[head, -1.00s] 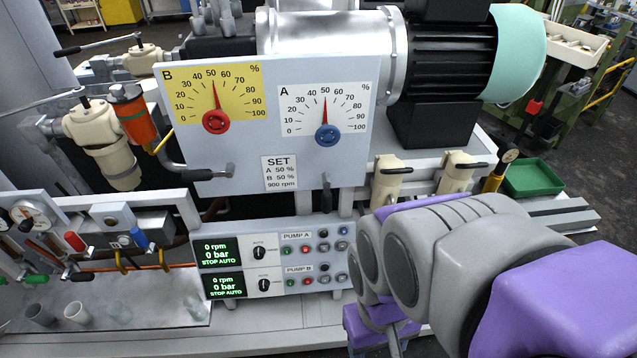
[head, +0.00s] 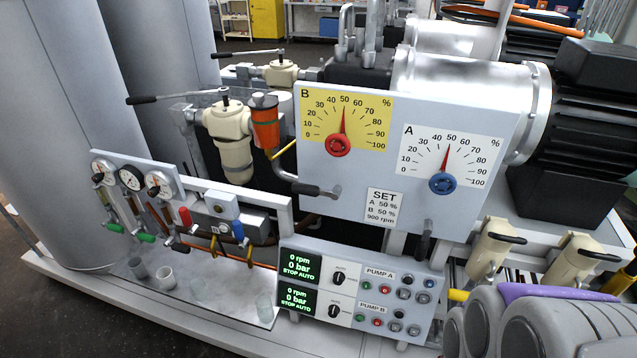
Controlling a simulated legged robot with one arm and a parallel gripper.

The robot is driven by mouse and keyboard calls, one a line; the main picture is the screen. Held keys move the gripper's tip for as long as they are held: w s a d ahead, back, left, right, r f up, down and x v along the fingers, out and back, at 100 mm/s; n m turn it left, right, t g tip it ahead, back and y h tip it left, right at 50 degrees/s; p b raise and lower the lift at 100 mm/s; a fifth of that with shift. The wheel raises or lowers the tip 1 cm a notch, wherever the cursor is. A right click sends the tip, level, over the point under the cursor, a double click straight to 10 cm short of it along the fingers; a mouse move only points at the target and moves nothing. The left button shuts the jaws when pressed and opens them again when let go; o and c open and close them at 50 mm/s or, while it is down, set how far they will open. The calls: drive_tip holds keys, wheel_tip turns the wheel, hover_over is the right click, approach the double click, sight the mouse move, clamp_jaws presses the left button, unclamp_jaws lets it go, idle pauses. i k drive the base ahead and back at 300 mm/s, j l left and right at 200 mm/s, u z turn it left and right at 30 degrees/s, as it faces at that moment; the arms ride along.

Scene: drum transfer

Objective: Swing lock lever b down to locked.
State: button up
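Under the yellow B dial (head: 345,120), lock lever b (head: 312,190) has a black handle that lies about level and points left from its pivot at the panel's lower edge. The red B knob (head: 338,145) has its pointer near 50. The other lock lever (head: 424,241), below the white A dial (head: 448,160), hangs straight down. My grey and purple arm fills the lower right corner, well right of and below lever b. My gripper is out of the picture.
A pump control box (head: 355,290) stands below the dial panel, with its displays reading STOP AUTO. Cream valves (head: 492,248) with black handles stand at right. A cream and orange filter group (head: 235,135) is left of lever b. Gauges (head: 130,178) stand at far left.

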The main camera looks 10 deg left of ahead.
sight(312, 190)
drive_tip(key=i+j+u, duration=0.15)
drive_tip(key=j+u, duration=0.3)
drive_tip(key=i+j+u, duration=0.2)
drive_tip(key=j+u, duration=0.2)
